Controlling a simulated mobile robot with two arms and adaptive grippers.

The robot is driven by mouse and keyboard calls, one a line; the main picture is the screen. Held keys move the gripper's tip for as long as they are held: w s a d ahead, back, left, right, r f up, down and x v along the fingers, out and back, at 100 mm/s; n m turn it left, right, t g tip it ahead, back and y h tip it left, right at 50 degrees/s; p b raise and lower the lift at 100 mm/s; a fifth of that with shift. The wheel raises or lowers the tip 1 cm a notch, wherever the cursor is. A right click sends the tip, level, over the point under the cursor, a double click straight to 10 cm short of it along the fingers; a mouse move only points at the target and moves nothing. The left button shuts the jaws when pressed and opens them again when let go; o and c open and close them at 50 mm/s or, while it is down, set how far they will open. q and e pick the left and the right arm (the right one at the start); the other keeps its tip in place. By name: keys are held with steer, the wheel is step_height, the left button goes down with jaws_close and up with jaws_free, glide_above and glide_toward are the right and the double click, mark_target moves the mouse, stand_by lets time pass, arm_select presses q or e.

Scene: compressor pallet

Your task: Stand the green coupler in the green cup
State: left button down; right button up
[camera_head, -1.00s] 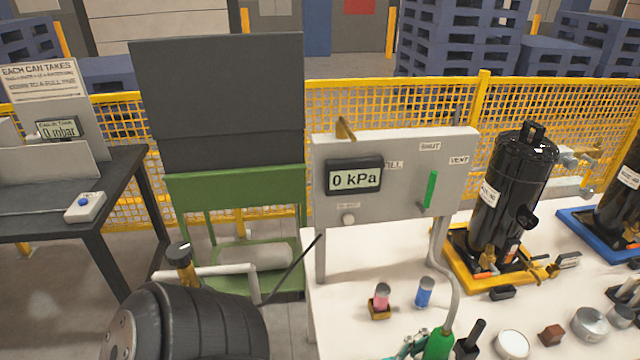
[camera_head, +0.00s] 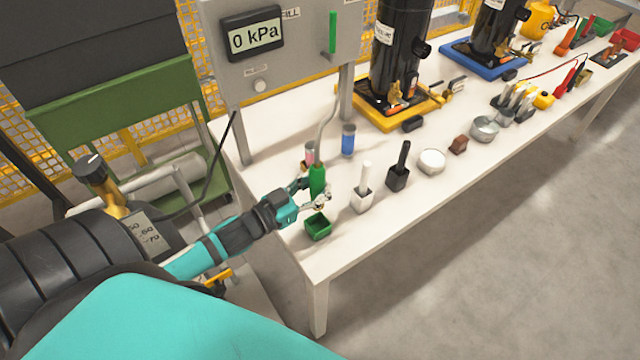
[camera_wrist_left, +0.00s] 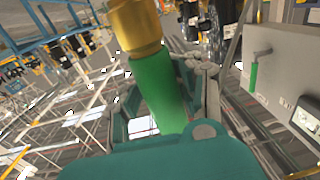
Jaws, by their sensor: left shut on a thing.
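The green coupler (camera_head: 317,180) stands upright in my left gripper (camera_head: 310,193), which is shut on it. The left wrist view shows the green coupler (camera_wrist_left: 157,88) between the fingers, with a brass end pointing away from the palm. The green cup (camera_head: 318,228) is a small square holder on the white table, just in front of the gripper and nearer the table's front edge. Its opening looks empty. The coupler is outside the cup, behind it in the picture. My right gripper is not in view.
A white holder (camera_head: 361,200) and a black holder (camera_head: 397,180), each with an upright handle, stand right of the cup. A blue vial (camera_head: 348,140) and a pink vial (camera_head: 310,153) are behind the coupler. The grey gauge panel (camera_head: 290,75) rises at the back.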

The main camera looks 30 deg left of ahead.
arm_select(q)
steer(key=shift+r, duration=0.15)
steer(key=shift+f, duration=0.95)
steer(key=shift+f+b, duration=1.3)
steer(key=shift+f, duration=0.4)
steer(key=shift+f+b, duration=1.3)
steer(key=shift+f, duration=1.05)
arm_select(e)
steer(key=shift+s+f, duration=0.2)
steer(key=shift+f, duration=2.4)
arm_select(q)
steer(key=shift+f+b, duration=0.4)
steer(key=shift+f, duration=0.2)
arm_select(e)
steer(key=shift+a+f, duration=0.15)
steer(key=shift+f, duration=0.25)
arm_select(q)
steer(key=c, duration=0.8)
jaws_free()
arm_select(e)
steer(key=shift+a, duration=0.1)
